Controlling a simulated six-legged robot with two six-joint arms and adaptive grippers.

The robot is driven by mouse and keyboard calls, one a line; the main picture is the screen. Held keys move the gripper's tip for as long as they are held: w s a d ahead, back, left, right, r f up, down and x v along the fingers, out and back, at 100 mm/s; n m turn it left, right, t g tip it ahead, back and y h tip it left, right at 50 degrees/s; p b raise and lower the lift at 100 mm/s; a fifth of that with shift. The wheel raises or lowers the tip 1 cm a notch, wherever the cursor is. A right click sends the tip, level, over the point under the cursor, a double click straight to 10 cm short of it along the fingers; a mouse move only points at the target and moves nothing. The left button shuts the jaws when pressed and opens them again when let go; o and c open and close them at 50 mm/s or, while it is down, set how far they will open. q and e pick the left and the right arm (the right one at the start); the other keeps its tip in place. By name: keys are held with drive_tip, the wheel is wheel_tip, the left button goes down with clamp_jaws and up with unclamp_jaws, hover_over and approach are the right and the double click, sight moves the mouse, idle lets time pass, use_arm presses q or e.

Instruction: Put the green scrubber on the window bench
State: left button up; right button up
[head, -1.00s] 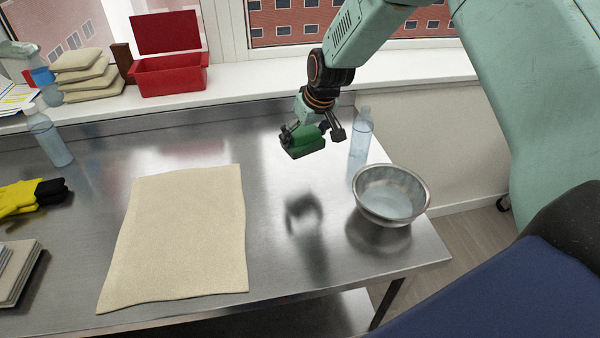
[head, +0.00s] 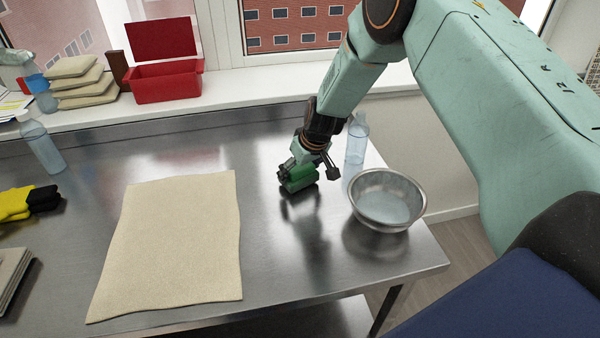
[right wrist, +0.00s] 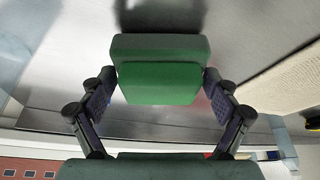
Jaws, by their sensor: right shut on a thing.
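The green scrubber (head: 298,178) is in my right gripper (head: 308,172), low over the steel table, left of the clear bottle. In the right wrist view the scrubber (right wrist: 160,75) sits between the two fingers of the gripper (right wrist: 160,92), which press on its sides. I cannot tell whether its underside touches the table. The window bench (head: 265,87) is the white sill along the back, behind the table. My left gripper is in no view.
On the bench stand an open red box (head: 168,85) and stacked beige cloths (head: 82,84). The bench right of the box is clear. On the table are a beige cloth (head: 170,245), a steel bowl (head: 387,200), a clear bottle (head: 357,140) and yellow-black gloves (head: 25,203).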

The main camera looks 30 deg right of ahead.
drive_tip(key=shift+w+a+f, duration=0.1)
drive_tip(key=shift+w+f, duration=0.15)
drive_tip(key=shift+f, duration=0.15)
drive_tip(key=shift+s+r, duration=0.1)
drive_tip(key=shift+s, duration=0.05)
drive_tip(key=shift+s+d+b, duration=0.2)
drive_tip(key=shift+b, duration=0.1)
drive_tip(key=o, duration=1.1)
drive_tip(key=shift+c, duration=0.2)
drive_tip(key=shift+o, duration=0.7)
drive_tip(key=shift+w+a+f, duration=0.15)
drive_tip(key=shift+w+f, duration=0.1)
drive_tip(key=shift+w, duration=0.05)
